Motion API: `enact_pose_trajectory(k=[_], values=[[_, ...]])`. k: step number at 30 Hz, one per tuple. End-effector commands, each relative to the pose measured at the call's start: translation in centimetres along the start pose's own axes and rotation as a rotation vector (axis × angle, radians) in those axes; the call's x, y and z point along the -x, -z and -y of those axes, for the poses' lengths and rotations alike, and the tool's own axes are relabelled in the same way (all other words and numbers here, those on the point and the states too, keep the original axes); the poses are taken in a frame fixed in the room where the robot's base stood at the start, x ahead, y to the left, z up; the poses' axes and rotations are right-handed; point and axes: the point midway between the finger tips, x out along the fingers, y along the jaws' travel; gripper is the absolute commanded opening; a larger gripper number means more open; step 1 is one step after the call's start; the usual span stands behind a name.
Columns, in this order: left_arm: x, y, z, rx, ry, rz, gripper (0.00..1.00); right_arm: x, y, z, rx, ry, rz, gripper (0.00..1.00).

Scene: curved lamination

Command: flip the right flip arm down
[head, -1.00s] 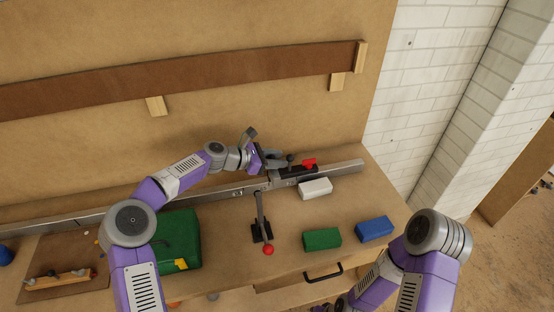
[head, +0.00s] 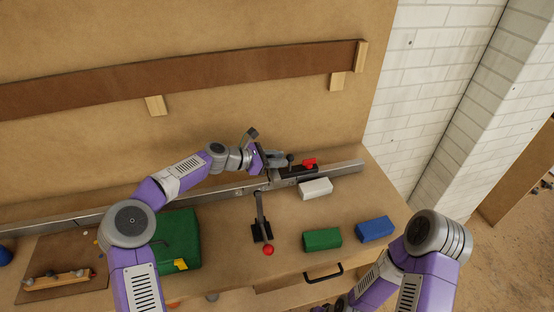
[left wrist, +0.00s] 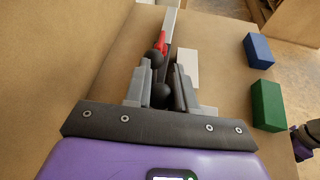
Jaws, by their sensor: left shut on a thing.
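My left gripper (head: 284,160) is at the back of the bench, over the metal rail (head: 345,169). A red part (head: 310,163) sits on a dark block to the right, also seen in the left wrist view (left wrist: 163,40). My right gripper is out of view.
A white block (head: 315,188) lies in front of the rail. A green block (head: 321,239) and a blue block (head: 375,229) lie nearer the front. A lever with a red ball (head: 268,250) stands at the middle. A green case (head: 180,235) is at left.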

Motion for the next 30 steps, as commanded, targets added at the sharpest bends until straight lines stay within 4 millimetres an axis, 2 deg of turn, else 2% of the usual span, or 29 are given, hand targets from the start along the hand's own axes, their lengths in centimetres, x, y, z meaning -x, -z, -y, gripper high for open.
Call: enact_pose_trajectory(k=[8,24,30], values=[[0.0,0.5,1.0,-0.124,-0.054,0.014,0.0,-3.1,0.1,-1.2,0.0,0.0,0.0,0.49],[-0.1,1.3,3.3,-0.422,-0.181,0.05,0.0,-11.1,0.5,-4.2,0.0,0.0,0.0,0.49],[-0.1,1.3,3.8,-0.49,-0.21,0.059,0.0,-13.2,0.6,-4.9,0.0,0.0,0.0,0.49]])
